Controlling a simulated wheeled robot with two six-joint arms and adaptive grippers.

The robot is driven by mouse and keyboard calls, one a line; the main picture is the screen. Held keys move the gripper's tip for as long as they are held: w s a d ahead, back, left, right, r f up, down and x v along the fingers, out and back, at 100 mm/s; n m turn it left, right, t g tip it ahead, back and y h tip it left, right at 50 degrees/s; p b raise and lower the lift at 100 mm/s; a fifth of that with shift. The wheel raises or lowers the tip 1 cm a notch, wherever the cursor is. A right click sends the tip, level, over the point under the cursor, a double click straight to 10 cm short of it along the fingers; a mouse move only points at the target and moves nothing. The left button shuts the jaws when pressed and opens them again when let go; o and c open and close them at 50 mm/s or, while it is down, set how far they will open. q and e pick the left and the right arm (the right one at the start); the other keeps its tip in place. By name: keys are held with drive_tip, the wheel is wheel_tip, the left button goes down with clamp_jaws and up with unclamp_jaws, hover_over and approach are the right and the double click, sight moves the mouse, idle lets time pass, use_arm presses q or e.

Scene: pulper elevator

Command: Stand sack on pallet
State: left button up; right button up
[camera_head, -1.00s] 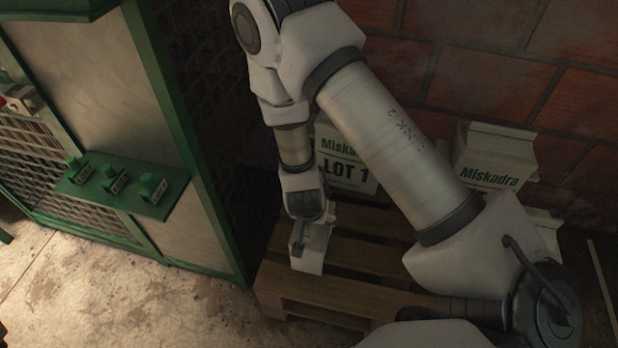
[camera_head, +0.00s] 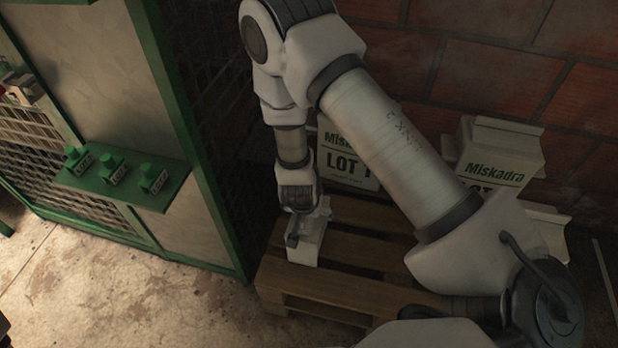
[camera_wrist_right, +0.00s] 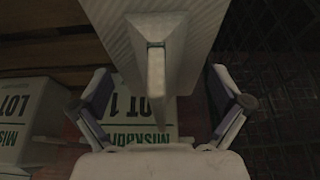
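A small pale sack (camera_head: 304,249) stands upright on the front left corner of the wooden pallet (camera_head: 345,289). In the right wrist view its pale top with a raised ridge (camera_wrist_right: 156,78) sits between my fingers. My right gripper (camera_head: 299,226) is at the sack's top, pointing down. In the right wrist view its two fingers (camera_wrist_right: 160,108) are spread wide, with gaps on both sides of the ridge. The head view does not show the fingertips clearly. My left gripper is not in view.
A sack marked LOT 1 (camera_head: 347,165) stands at the pallet's back, partly behind my arm. More Miskadra sacks (camera_head: 497,160) are stacked at right by the brick wall (camera_head: 490,75). A green-framed machine with a button shelf (camera_head: 122,180) stands left of the pallet. Floor at front left is clear.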

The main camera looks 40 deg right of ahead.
drive_tip(key=shift+a+r, duration=0.1)
drive_tip(key=shift+r, duration=0.3)
drive_tip(key=p+v, duration=0.3)
drive_tip(key=v, duration=0.8)
drive_tip(key=shift+s+a+r, duration=0.1)
drive_tip(key=shift+s+r, duration=0.1)
drive_tip(key=s+f+n+g+y, duration=0.2)
drive_tip(key=s+f+n+y, duration=0.1)
drive_tip(key=s+f+n, duration=0.6)
drive_tip(key=s+a+f, duration=0.1)
drive_tip(key=s+f, duration=0.3)
drive_tip(key=s, duration=0.4)
drive_tip(key=shift+s+f+g, duration=0.35)
drive_tip(key=shift+s+g, duration=0.05)
drive_tip(key=shift+d, duration=0.1)
